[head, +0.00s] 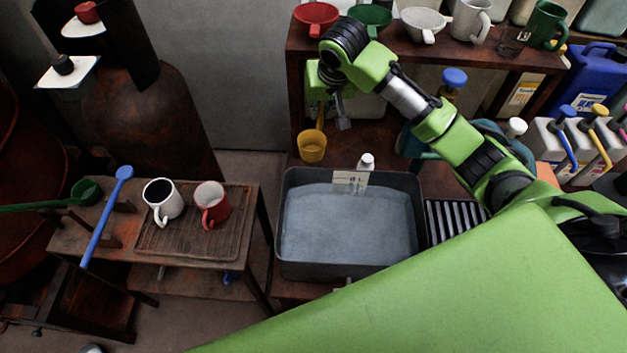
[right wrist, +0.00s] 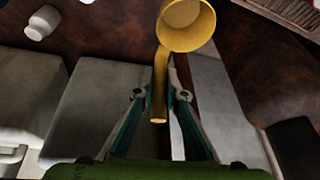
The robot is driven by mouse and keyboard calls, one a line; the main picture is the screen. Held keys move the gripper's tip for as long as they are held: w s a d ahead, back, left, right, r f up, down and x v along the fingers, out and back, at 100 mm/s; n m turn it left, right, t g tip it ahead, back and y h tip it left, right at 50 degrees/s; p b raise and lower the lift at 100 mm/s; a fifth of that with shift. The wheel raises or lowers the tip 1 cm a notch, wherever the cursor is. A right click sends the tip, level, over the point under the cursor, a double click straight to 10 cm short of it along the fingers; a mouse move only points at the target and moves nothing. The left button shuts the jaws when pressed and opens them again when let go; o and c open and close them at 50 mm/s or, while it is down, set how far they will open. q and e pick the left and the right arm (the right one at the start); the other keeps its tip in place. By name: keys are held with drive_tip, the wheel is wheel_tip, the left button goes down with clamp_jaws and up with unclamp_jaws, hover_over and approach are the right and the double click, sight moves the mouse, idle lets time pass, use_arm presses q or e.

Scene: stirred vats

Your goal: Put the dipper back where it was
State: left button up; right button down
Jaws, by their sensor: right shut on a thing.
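The yellow dipper (head: 312,148) hangs in my right gripper (head: 331,106), in front of the dark shelf behind the grey vat. Its cup is at the lower end and its handle runs up into the jaws. In the right wrist view the yellow dipper (right wrist: 187,26) has its handle between the two fingers of the right gripper (right wrist: 166,72), which are shut on it. The cup is beyond the fingertips; I cannot tell what is in it. My left gripper is not in view.
The grey vat (head: 282,240) of liquid stands below and right of the dipper. Left, a wooden bench (head: 70,240) bears a green dipper (head: 85,192), a blue-handled tool (head: 108,212), a white mug (head: 162,202) and a red mug (head: 212,204). Bowls and mugs line the upper shelf (head: 460,52).

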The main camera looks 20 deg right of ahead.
wheel_tip(320, 180, down, 14)
drive_tip(key=w+d+p, duration=0.1)
drive_tip(key=d, duration=0.1)
drive_tip(key=shift+w+d, duration=0.15)
drive_tip(key=shift+d, duration=0.15)
drive_tip(key=shift+f, duration=0.3)
drive_tip(key=c, duration=2.1)
unclamp_jaws()
drive_tip(key=shift+r, duration=0.1)
